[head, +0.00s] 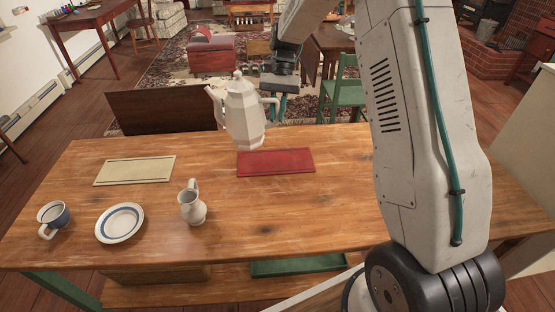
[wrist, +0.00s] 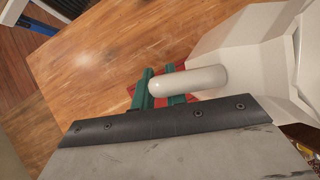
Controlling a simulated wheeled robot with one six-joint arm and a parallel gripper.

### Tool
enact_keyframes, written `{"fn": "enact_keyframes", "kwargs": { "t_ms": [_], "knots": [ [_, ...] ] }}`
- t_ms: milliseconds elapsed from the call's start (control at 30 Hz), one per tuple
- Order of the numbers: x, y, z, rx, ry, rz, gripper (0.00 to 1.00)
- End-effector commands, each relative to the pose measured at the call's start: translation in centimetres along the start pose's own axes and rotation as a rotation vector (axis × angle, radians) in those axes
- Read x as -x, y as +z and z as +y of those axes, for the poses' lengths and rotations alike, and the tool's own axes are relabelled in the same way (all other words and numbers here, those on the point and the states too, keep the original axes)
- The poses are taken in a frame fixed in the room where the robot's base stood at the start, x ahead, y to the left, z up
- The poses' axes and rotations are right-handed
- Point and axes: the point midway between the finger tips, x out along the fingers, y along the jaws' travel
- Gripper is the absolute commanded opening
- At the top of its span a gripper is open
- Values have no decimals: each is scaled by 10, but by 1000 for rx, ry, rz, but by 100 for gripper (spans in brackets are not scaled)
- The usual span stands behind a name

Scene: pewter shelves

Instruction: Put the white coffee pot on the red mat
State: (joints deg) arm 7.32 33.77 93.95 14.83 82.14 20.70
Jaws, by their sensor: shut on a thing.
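The white coffee pot (head: 243,113) is faceted, with a lid, spout and handle. It looks upright and overlaps the back left part of the red mat (head: 283,162) in the head view; whether its base touches is hard to tell. My gripper (head: 277,103) is shut on the pot's handle at its right side. In the wrist view the green fingers (wrist: 162,88) close around the handle (wrist: 190,82), and the pot body (wrist: 255,50) fills the right. Red of the mat (wrist: 136,92) shows behind the fingers.
A cream mat (head: 135,170) lies at the left of the wooden table (head: 240,216). The table's right part is bare. A green chair (head: 343,92) stands behind.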

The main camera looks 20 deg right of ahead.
Motion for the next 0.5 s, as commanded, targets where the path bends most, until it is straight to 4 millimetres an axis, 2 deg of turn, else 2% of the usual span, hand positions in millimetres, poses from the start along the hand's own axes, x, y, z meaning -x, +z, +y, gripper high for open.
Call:
{"fn": "enact_keyframes", "kwargs": {
  "t_ms": [33,100,500],
  "knots": [
    [-5,7,14,-68,-49,1,0],
    [-16,15,29,-171,-121,3,0],
    [-86,70,108,-774,-535,28,0]
  ]
}}
